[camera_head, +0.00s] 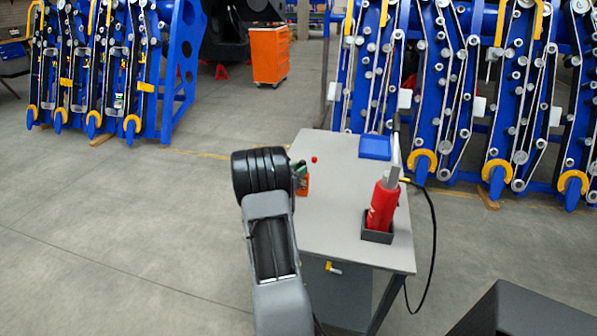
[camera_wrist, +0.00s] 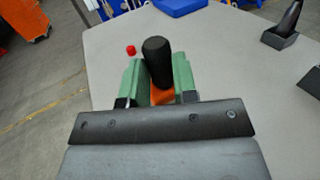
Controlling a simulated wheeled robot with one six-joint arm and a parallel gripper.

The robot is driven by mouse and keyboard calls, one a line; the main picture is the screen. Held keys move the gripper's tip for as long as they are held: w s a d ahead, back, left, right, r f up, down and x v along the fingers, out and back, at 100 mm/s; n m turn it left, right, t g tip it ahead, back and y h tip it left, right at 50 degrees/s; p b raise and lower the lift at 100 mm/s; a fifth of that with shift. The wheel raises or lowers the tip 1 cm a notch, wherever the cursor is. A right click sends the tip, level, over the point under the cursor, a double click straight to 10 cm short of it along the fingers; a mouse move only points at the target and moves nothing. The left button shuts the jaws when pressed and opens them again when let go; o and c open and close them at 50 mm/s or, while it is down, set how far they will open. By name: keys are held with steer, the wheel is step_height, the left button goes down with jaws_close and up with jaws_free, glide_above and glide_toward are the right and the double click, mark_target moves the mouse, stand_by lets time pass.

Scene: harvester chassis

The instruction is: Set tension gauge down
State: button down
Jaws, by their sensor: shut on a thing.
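The tension gauge (camera_wrist: 162,97) is orange with a thick black upper part, which stands up between the fingers in the wrist view. My gripper (camera_wrist: 159,70) has green fingers, shut on the gauge from both sides. In the head view the gauge's orange body (camera_head: 303,185) shows beside my gripper (camera_head: 300,172), over the left part of the grey table (camera_head: 345,190). My arm hides part of the gripper there. Whether the gauge's underside touches the table top cannot be told.
A small red piece (camera_head: 314,159) lies just beyond the gauge. A blue tray (camera_head: 375,147) sits at the table's back. A red tool (camera_head: 382,205) stands in a dark holder (camera_head: 377,236) at the right, with a black cable (camera_head: 434,240) beside the table. The table's middle is clear.

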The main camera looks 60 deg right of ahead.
steer(key=shift+f, duration=0.2)
steer(key=shift+f, duration=0.15)
steer(key=c, duration=0.9)
jaws_free()
